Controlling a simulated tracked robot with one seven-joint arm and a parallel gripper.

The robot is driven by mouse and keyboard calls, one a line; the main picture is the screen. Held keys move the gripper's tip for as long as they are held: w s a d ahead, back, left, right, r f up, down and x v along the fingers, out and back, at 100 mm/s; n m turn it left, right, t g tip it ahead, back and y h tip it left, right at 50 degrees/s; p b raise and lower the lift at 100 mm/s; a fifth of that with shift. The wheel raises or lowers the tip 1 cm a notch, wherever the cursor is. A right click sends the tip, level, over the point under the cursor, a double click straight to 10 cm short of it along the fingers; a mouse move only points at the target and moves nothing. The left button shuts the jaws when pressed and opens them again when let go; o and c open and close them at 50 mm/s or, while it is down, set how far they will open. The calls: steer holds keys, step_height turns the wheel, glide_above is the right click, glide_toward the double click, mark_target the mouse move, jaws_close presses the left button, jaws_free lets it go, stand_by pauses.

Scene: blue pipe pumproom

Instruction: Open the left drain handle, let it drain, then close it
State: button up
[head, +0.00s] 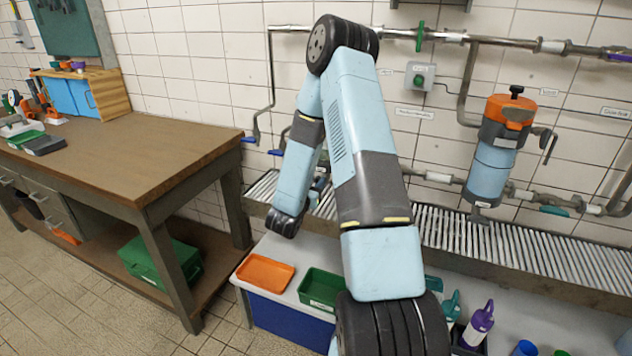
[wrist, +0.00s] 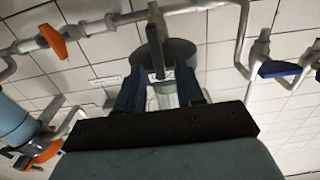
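Two blue handles hang on thin pipes at the wall in the head view, a left one (head: 248,139) and a second one (head: 276,152) just right of it. I cannot tell for sure which is the drain handle. In the wrist view, which looks upside down, a blue handle (wrist: 283,68) is at the right, apart from my gripper. My gripper (wrist: 163,92) shows two dark fingers with a gap between them; it looks open and empty. A dark round thing (wrist: 178,52) with a dark bar lies beyond the fingertips. In the head view my arm largely hides the gripper.
A slatted drain channel (head: 480,238) runs along the wall. An orange tray (head: 265,272) and a green tray (head: 321,289) sit on the lower counter. An orange-topped blue canister (head: 492,165) is at right. A wooden workbench (head: 110,160) stands left. An orange handle (wrist: 53,42) is on the pipe.

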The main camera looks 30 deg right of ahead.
steer(key=shift+x, duration=0.8)
jaws_close()
steer(key=shift+a, duration=0.15)
